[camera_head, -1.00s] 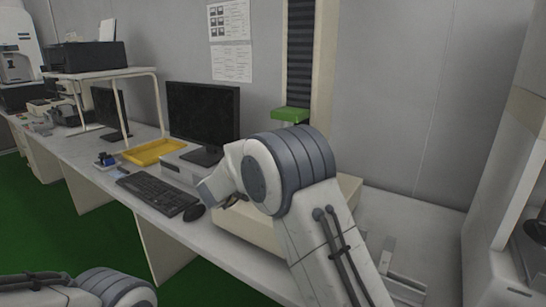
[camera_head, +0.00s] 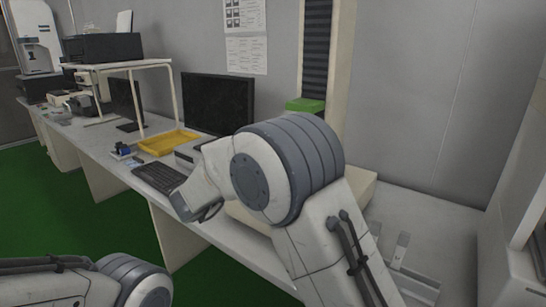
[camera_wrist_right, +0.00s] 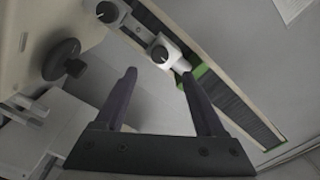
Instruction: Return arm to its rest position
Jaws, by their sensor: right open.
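My right arm (camera_head: 300,190) is raised and bent over the bench in the head view, its elbow covering part of the bench and machine behind it. The right gripper (camera_wrist_right: 160,85) shows in the right wrist view with its two dark fingers apart and nothing between them. Behind the fingers is a pale machine with a grey round knob (camera_wrist_right: 62,60) and a tall column with a dark ribbed strip (camera_wrist_right: 235,105). In the head view the right gripper is hidden by the arm. My left arm (camera_head: 90,280) shows at the lower left; its gripper is out of view.
The long white bench (camera_head: 226,232) holds a monitor (camera_head: 218,103), a keyboard (camera_head: 160,177) and a yellow tray (camera_head: 168,142). The column machine has a green block (camera_head: 305,105). A white cabinet (camera_head: 515,200) stands at the right. The green floor (camera_head: 70,215) is clear.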

